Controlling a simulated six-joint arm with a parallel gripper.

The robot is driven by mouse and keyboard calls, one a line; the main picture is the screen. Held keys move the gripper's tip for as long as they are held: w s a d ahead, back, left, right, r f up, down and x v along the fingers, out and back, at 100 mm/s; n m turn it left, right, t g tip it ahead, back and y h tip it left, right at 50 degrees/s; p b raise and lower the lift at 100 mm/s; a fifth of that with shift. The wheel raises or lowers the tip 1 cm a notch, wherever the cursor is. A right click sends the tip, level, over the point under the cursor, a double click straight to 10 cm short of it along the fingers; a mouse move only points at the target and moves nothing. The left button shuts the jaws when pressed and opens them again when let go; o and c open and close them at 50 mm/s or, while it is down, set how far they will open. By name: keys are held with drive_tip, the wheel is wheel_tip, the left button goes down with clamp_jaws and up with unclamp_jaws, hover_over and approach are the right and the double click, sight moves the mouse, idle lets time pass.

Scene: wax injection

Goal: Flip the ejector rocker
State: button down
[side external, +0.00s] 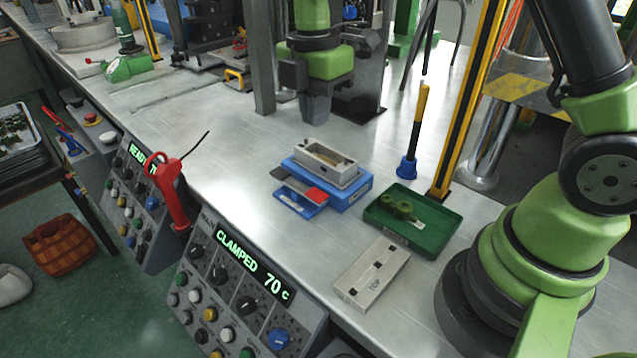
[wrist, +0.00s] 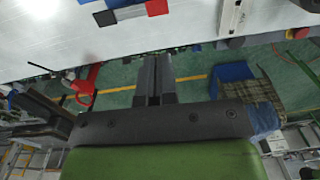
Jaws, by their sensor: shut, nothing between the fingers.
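My gripper (side external: 316,106) points down above the metal bench, behind the blue fixture, with its dark fingers together and empty. Its fingers also show in the wrist view (wrist: 153,80). The blue fixture (side external: 352,193) carries an open pale metal mould half (side external: 328,162). At its front is a low blue piece (side external: 297,203) with a red pad (side external: 316,194) and a grey end; this may be the ejector rocker, but I cannot be sure. The red pad shows at the wrist view's top edge (wrist: 157,7). My gripper is apart from all of these.
A green tray (side external: 446,239) holds olive-green parts. A block marked TOP (side external: 372,275) lies near the front edge. A yellow-black tool stands in a blue holder (side external: 406,167). The panel display (side external: 252,262) reads CLAMPED 70 C. A red-handled tool (side external: 172,192) hangs at the bench edge.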

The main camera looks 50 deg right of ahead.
sight(323, 198)
drive_tip(key=f, duration=1.4)
drive_tip(key=shift+s, duration=0.25)
drive_tip(key=shift+s+f, duration=0.25)
drive_tip(key=shift+f, duration=0.2)
drive_tip(key=shift+s+f, duration=0.2)
drive_tip(key=shift+f, duration=0.25)
wheel_tip(323, 198, up, 14)
drive_tip(key=s, duration=0.2)
drive_tip(key=shift+s, duration=0.35)
